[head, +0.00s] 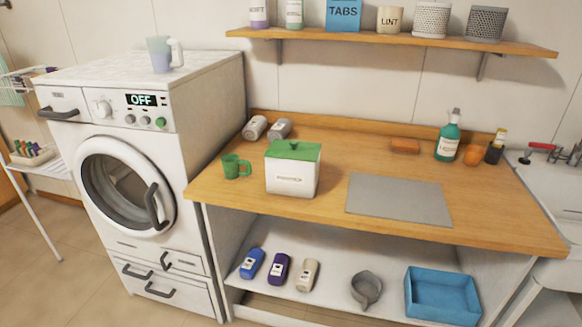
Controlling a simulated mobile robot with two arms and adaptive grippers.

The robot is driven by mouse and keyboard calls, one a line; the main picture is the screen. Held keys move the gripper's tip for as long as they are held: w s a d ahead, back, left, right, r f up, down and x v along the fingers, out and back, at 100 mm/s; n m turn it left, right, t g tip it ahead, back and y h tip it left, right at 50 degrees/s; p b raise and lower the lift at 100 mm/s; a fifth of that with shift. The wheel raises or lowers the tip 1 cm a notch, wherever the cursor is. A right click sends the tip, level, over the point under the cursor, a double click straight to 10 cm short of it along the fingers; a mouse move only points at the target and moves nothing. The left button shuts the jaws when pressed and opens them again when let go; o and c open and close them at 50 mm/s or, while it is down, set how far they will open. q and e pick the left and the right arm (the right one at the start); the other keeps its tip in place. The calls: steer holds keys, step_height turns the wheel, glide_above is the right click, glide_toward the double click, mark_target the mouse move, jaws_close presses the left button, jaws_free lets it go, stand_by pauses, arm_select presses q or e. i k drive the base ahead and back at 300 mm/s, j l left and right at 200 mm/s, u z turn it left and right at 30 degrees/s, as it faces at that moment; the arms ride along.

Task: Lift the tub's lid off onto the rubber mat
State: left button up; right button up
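The tub (291,177) is a white box with a small label on its front. It stands upright on the wooden counter, left of its middle. Its green lid (293,150) sits on top of it and covers the opening. The rubber mat (398,200) is a flat grey rectangle on the counter, to the right of the tub and apart from it. Its visible surface is bare. Neither of my grippers shows in the head view.
A green mug (235,167) stands close left of the tub. Two grey bottles (255,128) lie behind it. An orange block (405,146), a green bottle (448,138) and jars stand at the back right. A shelf (390,39) overhangs the counter's back.

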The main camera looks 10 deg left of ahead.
mark_target(292, 150)
steer(key=i+l+u, duration=0.25)
steer(key=i+l, duration=0.2)
steer(key=i, duration=0.2)
steer(key=i+l+u, duration=0.3)
steer(key=i+l, duration=0.25)
steer(key=i, duration=0.1)
